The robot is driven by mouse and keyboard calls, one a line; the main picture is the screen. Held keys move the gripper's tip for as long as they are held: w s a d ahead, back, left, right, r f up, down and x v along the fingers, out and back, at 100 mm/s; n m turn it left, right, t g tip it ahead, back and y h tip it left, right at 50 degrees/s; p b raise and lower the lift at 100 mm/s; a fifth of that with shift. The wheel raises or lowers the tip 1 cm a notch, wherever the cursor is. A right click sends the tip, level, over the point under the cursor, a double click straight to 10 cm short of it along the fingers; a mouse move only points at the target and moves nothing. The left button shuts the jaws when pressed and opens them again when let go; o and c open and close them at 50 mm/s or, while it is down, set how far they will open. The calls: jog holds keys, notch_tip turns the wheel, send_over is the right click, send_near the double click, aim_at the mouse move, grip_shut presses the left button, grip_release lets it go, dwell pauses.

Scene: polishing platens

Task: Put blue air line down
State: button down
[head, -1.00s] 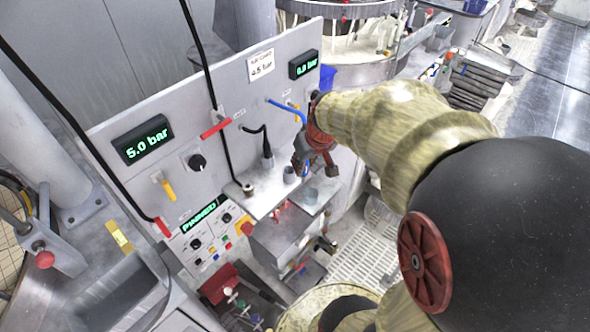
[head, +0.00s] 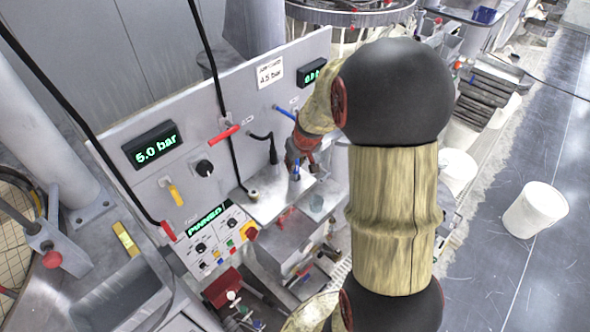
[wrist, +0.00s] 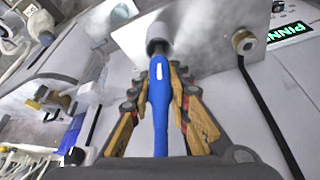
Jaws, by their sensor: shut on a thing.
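The blue air line (wrist: 159,110) is held between the two fingers of my gripper (wrist: 160,85) in the wrist view. Its front end meets a pale grey cup-shaped holder (wrist: 158,36) on a metal shelf; I cannot tell how far it is inside. In the head view my gripper (head: 297,160) points down over the shelf (head: 268,205) in front of the panel. The holder is mostly hidden there.
The grey panel (head: 150,190) carries a 5.0 bar display (head: 151,144), a red lever (head: 222,132) and a yellow lever (head: 174,193). A black hose end (head: 272,150) stands left of my gripper. A white bucket (head: 535,210) stands on the open floor at right.

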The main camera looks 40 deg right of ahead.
jog(key=shift+w+f, duration=0.1)
jog(key=shift+f, duration=1.5)
jog(key=shift+f, duration=0.2)
jog(key=c, duration=1.7)
grip_release()
jog(key=shift+o, duration=0.2)
